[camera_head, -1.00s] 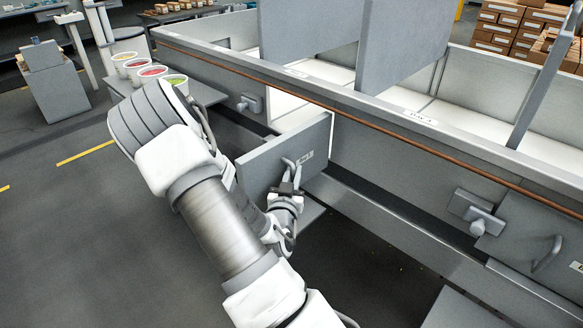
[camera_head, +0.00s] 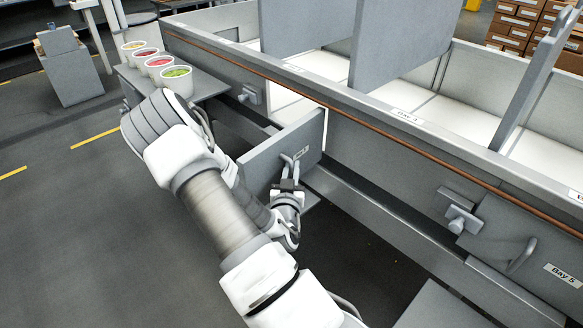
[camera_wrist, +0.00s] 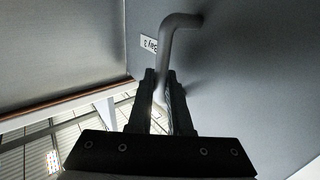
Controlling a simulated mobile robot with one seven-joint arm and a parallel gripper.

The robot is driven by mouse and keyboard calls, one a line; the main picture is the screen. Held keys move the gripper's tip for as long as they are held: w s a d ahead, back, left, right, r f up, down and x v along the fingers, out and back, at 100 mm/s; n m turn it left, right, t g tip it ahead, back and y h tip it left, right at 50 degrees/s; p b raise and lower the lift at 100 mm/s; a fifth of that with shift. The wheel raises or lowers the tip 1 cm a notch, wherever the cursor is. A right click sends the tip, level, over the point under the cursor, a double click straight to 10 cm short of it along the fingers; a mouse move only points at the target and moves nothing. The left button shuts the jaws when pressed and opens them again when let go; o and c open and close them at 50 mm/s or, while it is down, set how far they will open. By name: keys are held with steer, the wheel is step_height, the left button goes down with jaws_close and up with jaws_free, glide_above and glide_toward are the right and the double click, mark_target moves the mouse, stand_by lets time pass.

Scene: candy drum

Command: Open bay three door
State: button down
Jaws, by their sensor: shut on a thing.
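The bay three door (camera_head: 262,170) is a grey panel standing swung out from the bin wall, partly open, with a bright opening behind it. Its small label (camera_wrist: 150,44) shows in the wrist view, where its number is hard to read. The bent grey handle (camera_wrist: 178,22) sticks out from the panel. My gripper (camera_head: 290,184) is shut on this handle; in the wrist view its two dark fingers (camera_wrist: 165,88) stand either side of the bar. My arm hides the lower left part of the door in the head view.
Several tubs of coloured candy (camera_head: 177,82) stand on a grey shelf at the left. The Bay 5 door (camera_head: 520,240) lies flush in the wall at the right, with a latch (camera_head: 461,218) beside it. Open dark floor (camera_head: 90,240) lies at the left.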

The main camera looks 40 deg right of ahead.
stand_by(0.3)
steer(key=c, duration=0.8)
jaws_free()
steer(key=shift+c, duration=0.2)
steer(key=shift+s+a, duration=0.1)
steer(key=shift+s, duration=0.05)
